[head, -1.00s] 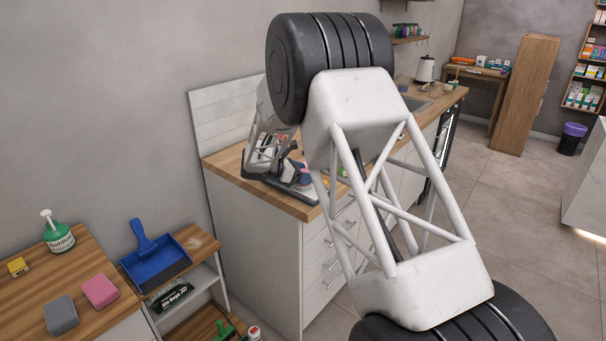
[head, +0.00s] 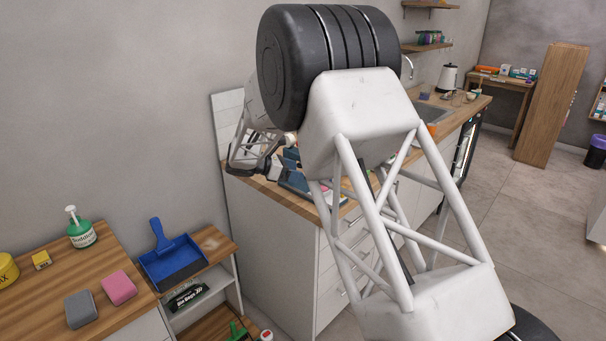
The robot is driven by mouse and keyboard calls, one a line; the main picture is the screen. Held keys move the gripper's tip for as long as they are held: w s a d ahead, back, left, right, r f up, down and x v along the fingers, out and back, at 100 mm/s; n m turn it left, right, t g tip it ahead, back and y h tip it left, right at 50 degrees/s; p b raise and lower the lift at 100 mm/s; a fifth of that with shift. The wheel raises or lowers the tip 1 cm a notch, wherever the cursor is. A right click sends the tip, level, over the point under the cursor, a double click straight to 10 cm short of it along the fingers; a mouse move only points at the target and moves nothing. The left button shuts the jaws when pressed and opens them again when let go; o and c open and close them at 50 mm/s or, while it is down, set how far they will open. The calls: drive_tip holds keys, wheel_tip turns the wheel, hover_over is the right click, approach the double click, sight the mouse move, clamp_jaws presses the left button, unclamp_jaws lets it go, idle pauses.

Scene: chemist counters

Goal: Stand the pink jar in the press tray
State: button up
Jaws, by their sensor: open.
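My gripper (head: 271,168) is small and dark in the head view, over the left end of the wooden counter. It is open, and its fingertips are hard to make out. A blue object (head: 296,183) lies on the counter just to its right, partly behind my arm. I cannot tell whether this is the press tray. I cannot pick out the pink jar; my arm covers much of that part of the counter.
The wooden counter (head: 262,194) runs back to a sink and a kettle (head: 447,78). A lower table at the left holds a pink sponge (head: 119,287), a grey sponge (head: 81,309) and a green pump bottle (head: 80,228). A blue dustpan (head: 172,258) lies on a shelf unit.

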drive_tip(key=shift+s+a+r, duration=0.1)
drive_tip(key=shift+a+r, duration=0.1)
drive_tip(key=shift+a, duration=0.15)
idle(0.7)
drive_tip(key=s+d+r+m+g+y, duration=0.1)
drive_tip(key=s+d+r+m+y, duration=0.15)
drive_tip(key=s+d+r, duration=0.4)
drive_tip(key=s+d+r+m+g+y, duration=0.15)
drive_tip(key=s+d+m, duration=0.25)
drive_tip(key=s, duration=0.6)
drive_tip(key=s+d+r+m+g+y, duration=0.1)
drive_tip(key=s+d+r+m+y, duration=0.15)
drive_tip(key=s+d+r, duration=0.5)
drive_tip(key=s+f+m+y, duration=0.1)
drive_tip(key=s+m, duration=0.3)
drive_tip(key=s, duration=0.7)
drive_tip(key=s+d+f+m+t+y, duration=0.1)
drive_tip(key=s+f+m+y, duration=0.1)
drive_tip(key=s, duration=0.9)
drive_tip(key=s+d+f+m+t+y, duration=0.1)
drive_tip(key=s+f+m+y, duration=0.1)
drive_tip(key=s+m, duration=0.4)
drive_tip(key=s+y, duration=0.1)
drive_tip(key=s, duration=0.4)
drive_tip(key=shift+s, duration=0.35)
